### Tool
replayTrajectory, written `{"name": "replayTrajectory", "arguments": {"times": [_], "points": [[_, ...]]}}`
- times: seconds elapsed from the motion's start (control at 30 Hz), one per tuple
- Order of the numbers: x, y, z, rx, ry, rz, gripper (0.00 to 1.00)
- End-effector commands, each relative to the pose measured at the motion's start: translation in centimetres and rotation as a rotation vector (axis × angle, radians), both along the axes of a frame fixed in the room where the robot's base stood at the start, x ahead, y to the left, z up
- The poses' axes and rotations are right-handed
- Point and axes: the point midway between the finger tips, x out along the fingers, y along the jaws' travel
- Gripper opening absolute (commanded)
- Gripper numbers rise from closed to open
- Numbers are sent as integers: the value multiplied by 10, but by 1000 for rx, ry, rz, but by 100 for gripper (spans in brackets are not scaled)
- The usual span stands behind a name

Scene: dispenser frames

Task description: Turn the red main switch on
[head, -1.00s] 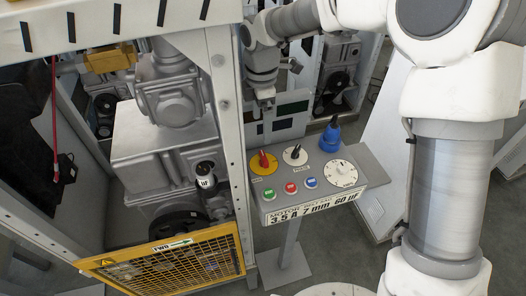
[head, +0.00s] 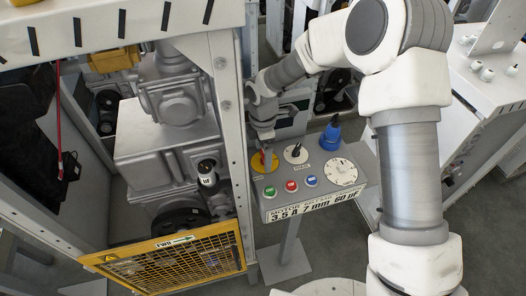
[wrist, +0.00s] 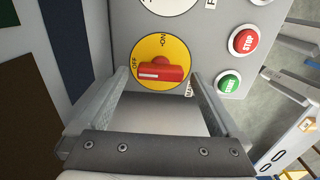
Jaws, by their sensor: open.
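The red main switch (wrist: 162,69) is a bar handle on a round yellow disc (wrist: 151,46) with OFF and ON labels. In the wrist view the handle lies horizontal, its white mark at the left end, on the OFF side; ON is at the top. The yellow disc also shows in the head view (head: 258,169), partly covered by my gripper (head: 265,142). My gripper (wrist: 160,73) is open. Its fingertips are on the left and right of the handle, with gaps on both sides. No contact is visible, and the exact depth is hard to judge.
The panel also has a black selector (head: 296,151), a white dial (head: 341,171), and green (head: 270,192), red (head: 291,186) and blue (head: 311,181) buttons. A blue knob-like part (head: 331,135) stands behind. A metal post (head: 228,110) and yellow guard (head: 170,265) are to the left.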

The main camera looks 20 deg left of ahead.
Motion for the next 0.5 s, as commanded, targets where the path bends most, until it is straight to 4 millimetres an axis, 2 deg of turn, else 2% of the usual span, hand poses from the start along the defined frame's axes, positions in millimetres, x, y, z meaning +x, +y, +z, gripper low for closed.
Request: {"name": "replayTrajectory", "arguments": {"times": [0.03, 0.07, 0.5], "points": [[0, 0, 0, 0, 0, 0, 100], [0, 0, 0, 0, 0, 0, 95], [0, 0, 0, -1, 1, 0, 15]]}}
